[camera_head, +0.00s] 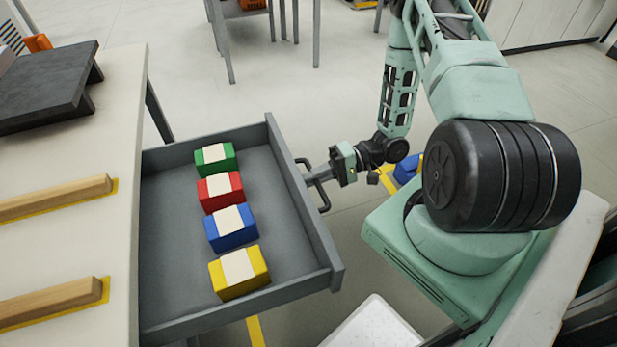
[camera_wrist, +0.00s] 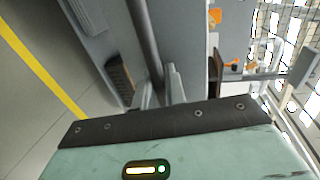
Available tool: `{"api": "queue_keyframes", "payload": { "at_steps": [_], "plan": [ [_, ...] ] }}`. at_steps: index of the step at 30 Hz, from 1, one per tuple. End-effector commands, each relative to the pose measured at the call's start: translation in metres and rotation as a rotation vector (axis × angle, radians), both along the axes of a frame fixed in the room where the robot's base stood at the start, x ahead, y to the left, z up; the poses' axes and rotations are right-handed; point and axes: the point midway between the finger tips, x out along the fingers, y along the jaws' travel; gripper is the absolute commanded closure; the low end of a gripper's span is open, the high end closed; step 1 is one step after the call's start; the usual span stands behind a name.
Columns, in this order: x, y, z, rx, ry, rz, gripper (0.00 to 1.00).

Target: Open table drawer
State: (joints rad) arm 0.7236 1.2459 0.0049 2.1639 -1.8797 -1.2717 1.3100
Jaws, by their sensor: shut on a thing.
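The grey table drawer (camera_head: 290,270) is pulled well out from the table (camera_head: 120,150) in the head view. Inside lie a green block (camera_head: 202,165), a red block (camera_head: 208,202), a blue block (camera_head: 215,240) and a yellow block (camera_head: 221,284) in a row, each with a white band. The dark bar handle (camera_head: 322,195) is on the drawer's front. My gripper (camera_head: 316,177) is shut on this handle. In the wrist view the handle (camera_wrist: 145,45) runs between the fingers of my gripper (camera_wrist: 160,90).
On the tabletop are two wooden strips (camera_head: 60,196) (camera_head: 50,302) on yellow markings and a dark raised stand (camera_head: 45,88). A white box (camera_head: 372,325) stands below right of the drawer. Open floor lies behind the drawer.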

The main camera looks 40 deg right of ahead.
Motion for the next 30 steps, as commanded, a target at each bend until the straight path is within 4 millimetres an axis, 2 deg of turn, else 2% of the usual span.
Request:
{"api": "queue_keyframes", "payload": {
  "at_steps": [6,7,9,20,25,30],
  "plan": [
    [0.001,0.0,0.0,-0.001,-0.001,-0.002,1.0],
    [0.001,0.0,0.0,-0.001,-0.001,-0.002,0.85],
    [0.001,0.0,0.0,-0.001,-0.001,-0.002,0.7],
    [-0.001,-0.004,0.001,-0.001,-0.001,-0.002,0.7],
    [-0.008,-0.026,0.004,-0.003,-0.001,-0.004,0.7],
    [-0.021,-0.063,0.012,-0.005,-0.001,-0.004,0.7]
  ]
}}
